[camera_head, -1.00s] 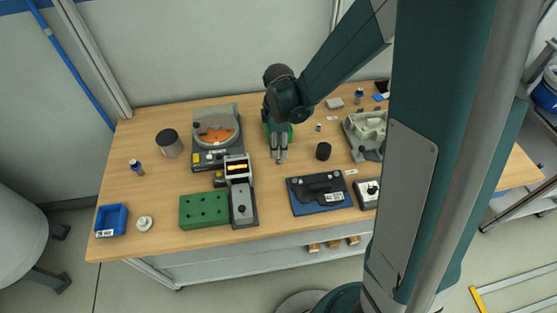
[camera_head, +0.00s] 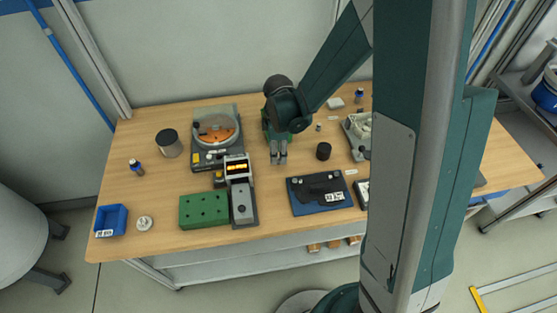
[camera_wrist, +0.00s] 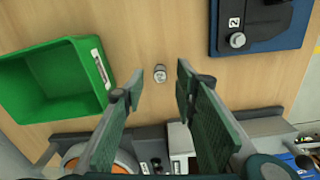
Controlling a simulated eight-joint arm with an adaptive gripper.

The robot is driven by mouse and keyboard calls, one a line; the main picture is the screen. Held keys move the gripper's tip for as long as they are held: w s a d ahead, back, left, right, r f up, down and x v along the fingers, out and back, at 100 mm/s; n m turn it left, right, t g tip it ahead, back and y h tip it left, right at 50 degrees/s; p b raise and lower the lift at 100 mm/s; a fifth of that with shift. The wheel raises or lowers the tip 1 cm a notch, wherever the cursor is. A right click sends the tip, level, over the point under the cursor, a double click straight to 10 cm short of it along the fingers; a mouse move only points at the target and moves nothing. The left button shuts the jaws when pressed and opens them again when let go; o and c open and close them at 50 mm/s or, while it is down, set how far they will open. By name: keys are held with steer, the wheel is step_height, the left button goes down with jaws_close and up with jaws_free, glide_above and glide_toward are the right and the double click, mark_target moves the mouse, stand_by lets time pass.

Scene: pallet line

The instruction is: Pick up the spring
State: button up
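A small silver round thing (camera_wrist: 160,73), which I take to be the spring, stands alone on the wooden table in the wrist view. Its end faces my camera, and its coils are too small to make out. My gripper (camera_wrist: 160,88) is open, with one finger on each side of it in the picture and nothing held. In the head view my gripper (camera_head: 278,161) points down over the middle of the table, and the spring cannot be made out there.
A green bin (camera_wrist: 98,75) lies left in the wrist view. A blue fixture (camera_wrist: 295,35) is at the upper right. In the head view, a black cylinder (camera_head: 323,151) stands right of my gripper and a display device (camera_head: 237,170) stands left. Bare wood surrounds the spring.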

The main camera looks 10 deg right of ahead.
steer(key=shift+f, duration=1.55)
steer(key=shift+c, duration=0.2)
steer(key=c, duration=0.8)
